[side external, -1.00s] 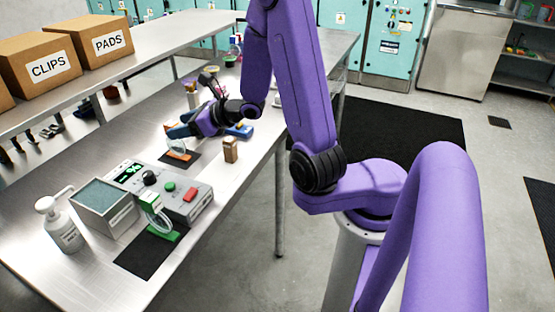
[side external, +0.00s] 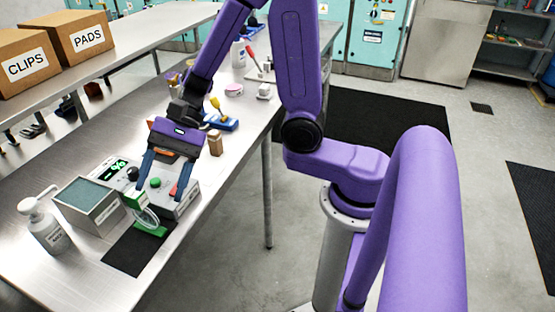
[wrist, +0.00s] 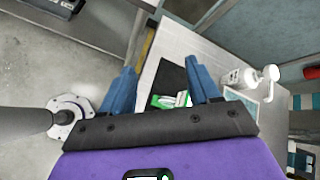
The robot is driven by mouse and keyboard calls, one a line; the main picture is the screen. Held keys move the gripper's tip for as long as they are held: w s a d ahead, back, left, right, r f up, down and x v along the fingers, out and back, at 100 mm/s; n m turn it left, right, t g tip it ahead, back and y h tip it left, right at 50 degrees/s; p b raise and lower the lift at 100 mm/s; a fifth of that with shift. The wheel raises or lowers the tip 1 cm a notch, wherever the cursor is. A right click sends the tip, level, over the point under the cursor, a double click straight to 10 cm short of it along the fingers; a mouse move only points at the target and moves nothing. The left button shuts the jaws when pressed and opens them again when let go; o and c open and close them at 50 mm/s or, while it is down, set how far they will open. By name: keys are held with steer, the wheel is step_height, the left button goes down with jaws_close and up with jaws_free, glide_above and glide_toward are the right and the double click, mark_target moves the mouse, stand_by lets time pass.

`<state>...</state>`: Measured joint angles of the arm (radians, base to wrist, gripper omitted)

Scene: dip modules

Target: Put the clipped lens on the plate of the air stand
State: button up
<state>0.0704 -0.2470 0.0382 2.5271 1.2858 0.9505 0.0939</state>
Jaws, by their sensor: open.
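A clear round lens (side external: 147,217) stands upright with a green clip (side external: 135,198) at its top, over a green base plate (side external: 151,231) on a black mat. Whether the lens touches the base is too small to tell. My gripper (side external: 160,193) is open, its fingers pointing down over the grey control box, just behind and above the clipped lens, with nothing between them. In the wrist view the green parts (wrist: 168,101) show between my two fingers. I cannot tell which part is the air stand.
A grey tank (side external: 100,212) and a pump bottle (side external: 46,232) stand left of the lens. A wooden block (side external: 215,143) and a blue holder (side external: 222,122) are behind. The black mat (side external: 125,255) is bare in front.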

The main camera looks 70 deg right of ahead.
steer(key=s+d+n+h, duration=1)
steer(key=s+n, duration=0.7)
steer(key=n, duration=0.6)
steer(key=d, duration=0.3)
steer(key=shift+f, duration=0.3)
